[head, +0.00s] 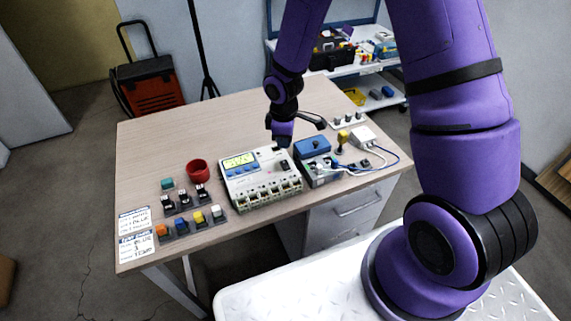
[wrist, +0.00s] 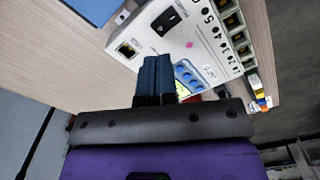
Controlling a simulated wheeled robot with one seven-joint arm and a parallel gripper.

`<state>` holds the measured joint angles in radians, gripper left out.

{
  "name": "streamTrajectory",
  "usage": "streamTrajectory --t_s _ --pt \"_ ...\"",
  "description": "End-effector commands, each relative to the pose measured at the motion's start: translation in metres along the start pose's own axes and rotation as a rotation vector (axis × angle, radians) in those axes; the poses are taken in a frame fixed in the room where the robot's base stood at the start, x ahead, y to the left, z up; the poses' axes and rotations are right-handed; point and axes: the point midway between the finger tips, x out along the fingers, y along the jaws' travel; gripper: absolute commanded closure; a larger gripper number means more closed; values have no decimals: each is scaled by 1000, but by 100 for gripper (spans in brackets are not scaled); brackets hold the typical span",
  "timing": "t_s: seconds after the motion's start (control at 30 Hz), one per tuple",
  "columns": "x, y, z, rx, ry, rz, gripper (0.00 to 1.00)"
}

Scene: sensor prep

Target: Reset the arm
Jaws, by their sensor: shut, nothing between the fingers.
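My gripper (wrist: 157,75) is shut and empty in the wrist view, its two dark blue fingers side by side. In the head view my gripper (head: 282,141) is over the back right part of the white device (head: 262,192). That device has a small green display, blue buttons and a row of sockets along its front. The wrist view shows the device's top (wrist: 188,32) with a black switch beyond my fingertips. I cannot tell whether the fingertips touch it.
A blue-topped box (head: 312,146) with cables stands right of the device. The back left of the table (head: 160,135) is clear.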

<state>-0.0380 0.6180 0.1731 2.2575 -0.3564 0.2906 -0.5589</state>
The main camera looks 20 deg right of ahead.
Motion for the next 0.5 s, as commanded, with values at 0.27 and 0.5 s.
streamTrajectory --t_s 0.27,0.5 --pt "0 0 0 0 0 0 100" --pt "-7 2 1 11 1 9 100"
